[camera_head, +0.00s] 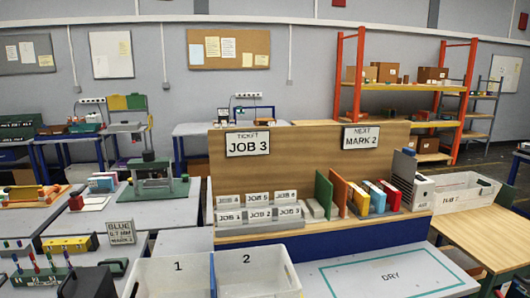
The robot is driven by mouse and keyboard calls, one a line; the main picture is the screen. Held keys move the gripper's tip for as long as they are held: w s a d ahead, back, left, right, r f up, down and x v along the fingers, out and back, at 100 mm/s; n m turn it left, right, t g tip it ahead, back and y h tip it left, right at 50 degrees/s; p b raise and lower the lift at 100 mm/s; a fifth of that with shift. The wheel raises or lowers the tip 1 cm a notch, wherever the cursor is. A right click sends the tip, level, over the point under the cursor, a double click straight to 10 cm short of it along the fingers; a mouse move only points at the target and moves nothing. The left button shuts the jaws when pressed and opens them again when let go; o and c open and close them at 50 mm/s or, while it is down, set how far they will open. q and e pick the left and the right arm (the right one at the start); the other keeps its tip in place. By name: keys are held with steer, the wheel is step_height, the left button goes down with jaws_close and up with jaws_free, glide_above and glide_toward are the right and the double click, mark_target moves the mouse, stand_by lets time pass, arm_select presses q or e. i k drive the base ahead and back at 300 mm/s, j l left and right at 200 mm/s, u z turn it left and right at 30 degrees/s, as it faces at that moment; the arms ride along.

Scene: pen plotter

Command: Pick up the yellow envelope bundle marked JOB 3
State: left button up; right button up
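Several upright coloured bundles with white parts stand side by side on the right part of the wooden sorting bench. A slot labelled JOB 3 (289,212) is at the front right of the label block. A ticket sign reading JOB 3 (247,143) hangs on the back panel. Neither of my grippers can be made out in this view.
White bins marked 1 (176,280) and 2 (262,272) stand in front of the bench. A grey table (330,278) with a DRY outline lies at front right. A grey machine (408,184) stands right of the bundles. Side tables hold tools at left.

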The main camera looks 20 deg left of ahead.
mark_target(357, 197)
steer(key=i+l+u, duration=0.2)
steer(key=i+l, duration=0.35)
steer(key=i+l+u, duration=0.15)
steer(key=i+l, duration=0.55)
steer(key=i+l+u, duration=0.2)
steer(key=i+l, duration=0.35)
steer(key=l, duration=0.15)
